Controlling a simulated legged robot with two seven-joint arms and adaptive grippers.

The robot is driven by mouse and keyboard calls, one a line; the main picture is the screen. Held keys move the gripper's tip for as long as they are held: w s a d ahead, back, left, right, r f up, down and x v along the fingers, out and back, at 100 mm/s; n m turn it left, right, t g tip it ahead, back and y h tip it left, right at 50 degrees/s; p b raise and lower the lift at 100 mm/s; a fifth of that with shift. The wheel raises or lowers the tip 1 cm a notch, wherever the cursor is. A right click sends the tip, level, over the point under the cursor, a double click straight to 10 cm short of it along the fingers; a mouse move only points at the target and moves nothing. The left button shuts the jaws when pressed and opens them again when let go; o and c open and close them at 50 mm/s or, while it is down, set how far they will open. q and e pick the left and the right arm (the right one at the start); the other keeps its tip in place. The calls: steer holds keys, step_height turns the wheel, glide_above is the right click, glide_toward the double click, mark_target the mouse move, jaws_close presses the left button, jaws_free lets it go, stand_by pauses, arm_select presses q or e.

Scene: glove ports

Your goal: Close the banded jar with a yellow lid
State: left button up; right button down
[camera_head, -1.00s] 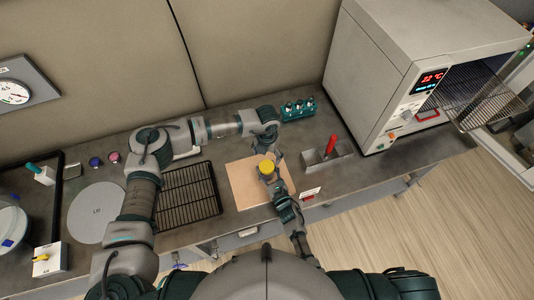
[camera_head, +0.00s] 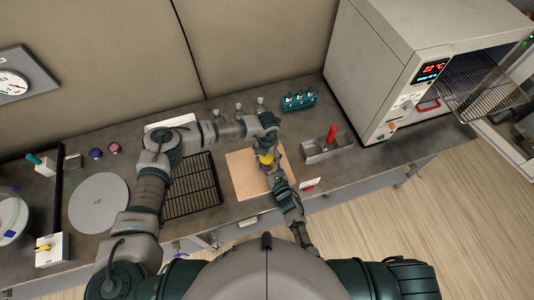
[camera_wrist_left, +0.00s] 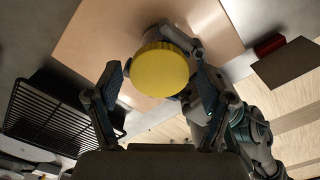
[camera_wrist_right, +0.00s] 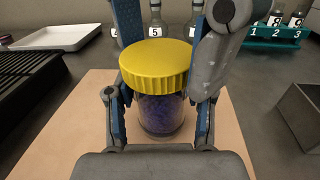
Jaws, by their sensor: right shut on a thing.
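The jar (camera_wrist_right: 160,118) is clear, holds purple-blue grains and stands upright over the tan board (camera_head: 241,182). Its ridged yellow lid (camera_wrist_right: 157,65) sits on its mouth; whether it is screwed tight I cannot tell. The lid shows in the head view (camera_head: 266,158) and in the left wrist view (camera_wrist_left: 160,70). My right gripper (camera_wrist_right: 160,125) is shut on the jar's body below the lid. My left gripper (camera_wrist_left: 162,78) is open above, its blue-padded fingers on either side of the lid with gaps. The jar's band is not clear to me.
A black wire rack (camera_head: 191,188) lies left of the board. A teal vial rack (camera_head: 299,101) and several small flasks (camera_head: 239,112) stand behind. A metal bin (camera_head: 328,151) with a red-handled tool is at right, before the open oven (camera_head: 405,75).

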arm_select(q)
steer(key=c, duration=1)
steer(key=m, duration=1)
steer(key=shift+m, duration=0.3)
steer(key=o, duration=1.3)
steer(key=shift+r, duration=2.25)
steer(key=shift+c, duration=0.5)
